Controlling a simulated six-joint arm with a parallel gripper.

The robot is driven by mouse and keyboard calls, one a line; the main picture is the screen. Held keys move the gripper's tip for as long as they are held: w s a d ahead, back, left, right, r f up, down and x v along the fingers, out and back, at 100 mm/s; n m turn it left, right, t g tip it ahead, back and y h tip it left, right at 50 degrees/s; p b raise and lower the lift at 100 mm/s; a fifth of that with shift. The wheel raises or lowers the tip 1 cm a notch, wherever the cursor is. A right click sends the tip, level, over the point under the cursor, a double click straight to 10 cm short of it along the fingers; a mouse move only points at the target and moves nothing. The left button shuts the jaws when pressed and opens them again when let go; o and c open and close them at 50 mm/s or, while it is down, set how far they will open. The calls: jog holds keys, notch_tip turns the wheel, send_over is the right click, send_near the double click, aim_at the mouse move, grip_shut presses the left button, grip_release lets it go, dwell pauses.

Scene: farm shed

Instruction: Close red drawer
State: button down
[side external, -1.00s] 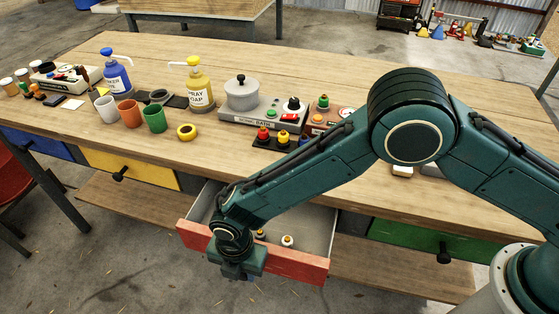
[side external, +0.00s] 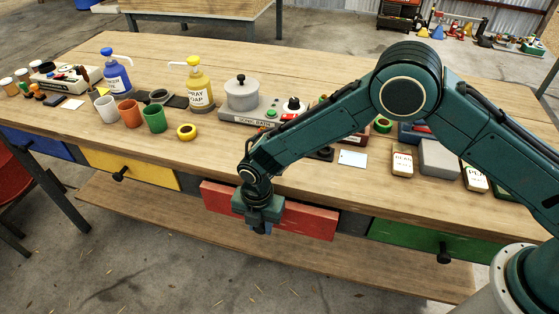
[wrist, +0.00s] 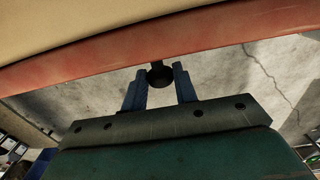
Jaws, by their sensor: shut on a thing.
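The red drawer (side external: 308,218) is under the front edge of the workbench, between the yellow and green drawers. Its front sits at or very near the line of those drawers, and its inside does not show. I cannot tell whether a thin gap is left. My gripper (side external: 262,226) is in front of the drawer face. In the wrist view, the two blue fingers of my gripper (wrist: 160,74) are on either side of the dark round knob (wrist: 160,77), shut on it. The red front (wrist: 130,60) runs across above them. In the side view my gripper hides the knob.
The yellow drawer (side external: 140,169) and green drawer (side external: 410,238) are shut on either side. A low wooden shelf (side external: 330,266) runs beneath. Cups, soap bottles, a sonic bath (side external: 245,112) and a yellow tape roll (side external: 187,131) stand on the bench (side external: 230,150).

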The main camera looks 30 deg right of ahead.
jog(key=c, duration=1.1)
grip_release()
jog(key=shift+r, duration=0.1)
notch_tip(320, 180, up, 14)
jog(key=shift+a+f, duration=0.2)
jog(key=shift+f, duration=0.1)
jog(key=c, duration=0.8)
jog(key=s+a+f+t+h, duration=0.1)
jog(key=s+a, duration=0.1)
jog(key=s+a+f+t+h, duration=0.1)
jog(key=s+a+f, duration=0.1)
jog(key=a, duration=0.1)
jog(key=s+a+f+h, duration=0.1)
jog(key=s+a, duration=0.1)
jog(key=a, duration=0.1)
jog(key=shift+s+f+m+t, duration=0.25)
jog(key=shift+s+m+t, duration=0.05)
jog(key=shift+t, duration=0.1)
grip_shut()
jog(key=shift+s+a+f, duration=0.1)
jog(key=shift+s+a, duration=0.1)
jog(key=shift+s, duration=0.1)
